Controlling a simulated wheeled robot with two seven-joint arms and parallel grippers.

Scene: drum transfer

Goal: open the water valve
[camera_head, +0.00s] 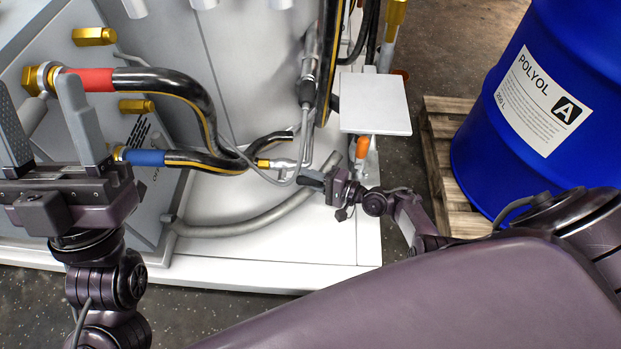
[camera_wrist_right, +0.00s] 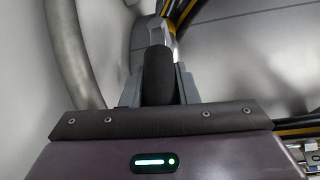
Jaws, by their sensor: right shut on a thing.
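The water valve's black handle (camera_wrist_right: 158,75) is upright between the two grey fingers of my right gripper (camera_wrist_right: 158,92) in the right wrist view. The fingers are closed on its sides. In the head view my right gripper (camera_head: 322,184) is low in front of the white machine, at the dark handle (camera_head: 310,179) by the end of a metal pipe fitting (camera_head: 283,163). Much of the valve body is hard to make out there. My left gripper (camera_head: 48,125) is open and empty at the left, its fingers spread in front of the hose fittings.
A red-banded hose (camera_head: 88,80) and a blue-banded hose (camera_head: 145,157) run from the machine. A grey plate (camera_head: 374,103) and an orange-handled part (camera_head: 362,147) are above the right gripper. A blue drum (camera_head: 545,100) stands on a wooden pallet (camera_head: 445,165) at right.

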